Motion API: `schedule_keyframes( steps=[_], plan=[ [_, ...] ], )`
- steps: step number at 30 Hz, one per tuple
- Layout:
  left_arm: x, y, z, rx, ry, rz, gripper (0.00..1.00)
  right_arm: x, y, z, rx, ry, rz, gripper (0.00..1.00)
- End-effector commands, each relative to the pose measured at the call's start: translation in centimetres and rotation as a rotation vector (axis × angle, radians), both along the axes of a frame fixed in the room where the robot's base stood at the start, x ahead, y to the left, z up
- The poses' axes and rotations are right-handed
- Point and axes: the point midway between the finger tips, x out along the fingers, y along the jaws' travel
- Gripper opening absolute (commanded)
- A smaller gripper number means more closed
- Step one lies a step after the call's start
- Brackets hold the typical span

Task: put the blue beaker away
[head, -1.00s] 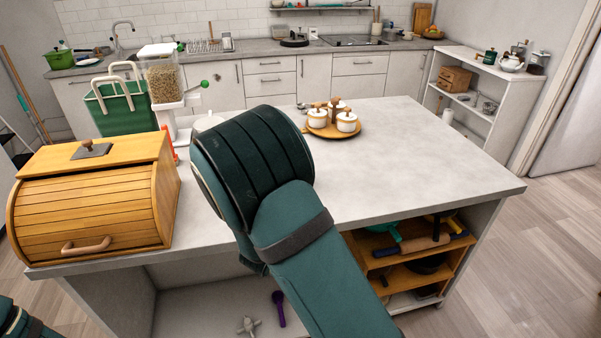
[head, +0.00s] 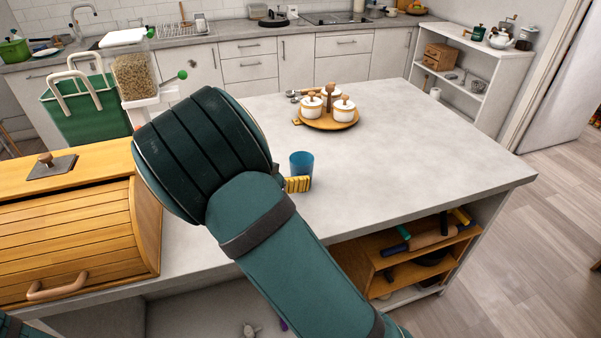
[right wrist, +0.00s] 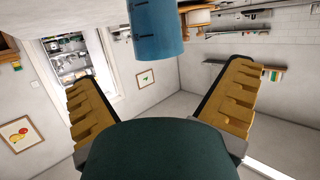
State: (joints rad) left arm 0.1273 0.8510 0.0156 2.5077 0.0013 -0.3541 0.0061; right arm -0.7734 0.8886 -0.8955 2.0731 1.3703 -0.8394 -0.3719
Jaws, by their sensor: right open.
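The blue beaker (head: 301,163) stands upright on the pale counter of the island, just right of my right forearm in the head view. My right gripper (head: 298,184) is mostly hidden behind my own arm there; only a yellow ridged finger shows, close by the beaker's base. In the right wrist view the gripper (right wrist: 163,80) is open, its two fingers wide apart. The beaker (right wrist: 157,32), with dark marks on its side, is ahead of the gap between them, cut off by the top edge. My left gripper is out of view.
A wooden roll-top bread box (head: 75,235) stands at the left of the island. A grain dispenser (head: 133,75) and green basket (head: 88,112) are behind it. A round wooden tray (head: 327,124) with white pots lies beyond the beaker. The counter's right side is clear.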

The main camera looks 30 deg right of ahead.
Motion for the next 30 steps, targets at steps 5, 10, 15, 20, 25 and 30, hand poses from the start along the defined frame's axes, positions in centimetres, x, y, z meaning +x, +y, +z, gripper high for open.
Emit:
schedule_keyframes(
  steps=[5,10,15,20,25,30],
  plan=[
    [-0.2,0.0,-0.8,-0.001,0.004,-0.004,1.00,1.4,-2.4,-1.1,-0.001,0.001,-0.002,1.00],
    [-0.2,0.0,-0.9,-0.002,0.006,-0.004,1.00,2.0,-3.3,-1.3,-0.001,0.002,0.001,1.00],
    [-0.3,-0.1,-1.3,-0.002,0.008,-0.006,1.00,2.2,-4.2,-1.9,-0.001,0.002,-0.001,1.00],
    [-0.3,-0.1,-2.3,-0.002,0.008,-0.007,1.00,2.9,-6.1,-3.1,-0.001,0.002,-0.002,1.00],
    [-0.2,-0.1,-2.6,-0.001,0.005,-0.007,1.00,4.0,-7.5,-3.4,-0.002,0.001,-0.001,1.00],
    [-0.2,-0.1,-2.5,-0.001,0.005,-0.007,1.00,4.0,-7.6,-3.3,-0.001,0.000,0.001,1.00]
  ],
)
